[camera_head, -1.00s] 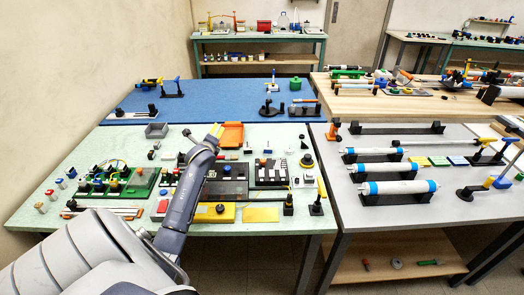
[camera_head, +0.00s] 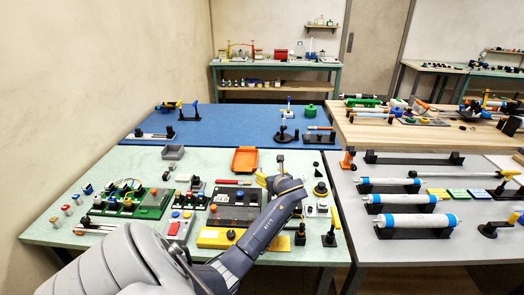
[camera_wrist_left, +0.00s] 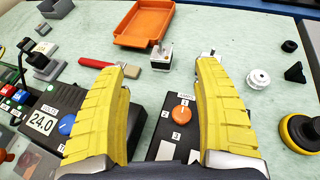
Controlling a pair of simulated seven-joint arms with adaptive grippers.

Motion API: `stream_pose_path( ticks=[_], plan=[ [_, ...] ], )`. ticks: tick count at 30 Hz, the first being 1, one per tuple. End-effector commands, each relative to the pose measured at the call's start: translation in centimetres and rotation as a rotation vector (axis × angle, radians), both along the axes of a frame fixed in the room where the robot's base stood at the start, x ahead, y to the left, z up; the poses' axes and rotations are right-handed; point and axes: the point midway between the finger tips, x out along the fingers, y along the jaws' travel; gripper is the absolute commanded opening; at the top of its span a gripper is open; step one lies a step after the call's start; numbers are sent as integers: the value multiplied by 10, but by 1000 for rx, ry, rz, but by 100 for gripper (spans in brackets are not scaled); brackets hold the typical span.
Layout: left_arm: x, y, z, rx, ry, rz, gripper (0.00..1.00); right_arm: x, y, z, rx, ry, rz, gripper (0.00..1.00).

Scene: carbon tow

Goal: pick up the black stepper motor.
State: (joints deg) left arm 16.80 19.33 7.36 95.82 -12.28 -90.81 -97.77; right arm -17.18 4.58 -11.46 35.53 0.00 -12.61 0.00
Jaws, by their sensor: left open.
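A small block with a dark body, a light metal face and a short peg on top, which looks like the stepper motor (camera_wrist_left: 162,56), stands on the green mat in the left wrist view. It is just beyond my left gripper (camera_wrist_left: 168,70), roughly between the lines of its two yellow fingers and apart from both. The fingers are spread wide with nothing between them. In the head view the left gripper (camera_head: 268,173) hangs over the green table near the orange tray, and the arm and fingers largely hide the motor there. The right gripper is not in view.
An orange tray (camera_wrist_left: 146,22) lies behind the motor, with a red-handled tool (camera_wrist_left: 96,78) and a grey block to its left. A dark box with an orange knob (camera_wrist_left: 181,113) lies under the fingers. A white pulley (camera_wrist_left: 258,79) stands right of them.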

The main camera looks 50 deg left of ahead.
Motion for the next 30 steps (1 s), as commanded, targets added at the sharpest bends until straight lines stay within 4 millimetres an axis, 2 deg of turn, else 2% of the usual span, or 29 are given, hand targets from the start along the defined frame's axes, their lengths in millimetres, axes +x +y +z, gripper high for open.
stream_pose_path(
  ticks=[3, 10, 23, 30],
  plan=[
    [8, 20, -9, 1, 3, 2, 68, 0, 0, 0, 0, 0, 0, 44],
    [21, 51, -23, -1, 1, 1, 68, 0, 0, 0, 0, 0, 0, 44],
    [30, 72, -33, -1, 0, 0, 68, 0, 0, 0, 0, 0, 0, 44],
    [40, 95, -44, -2, -1, 1, 68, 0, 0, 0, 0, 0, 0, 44]
  ],
)
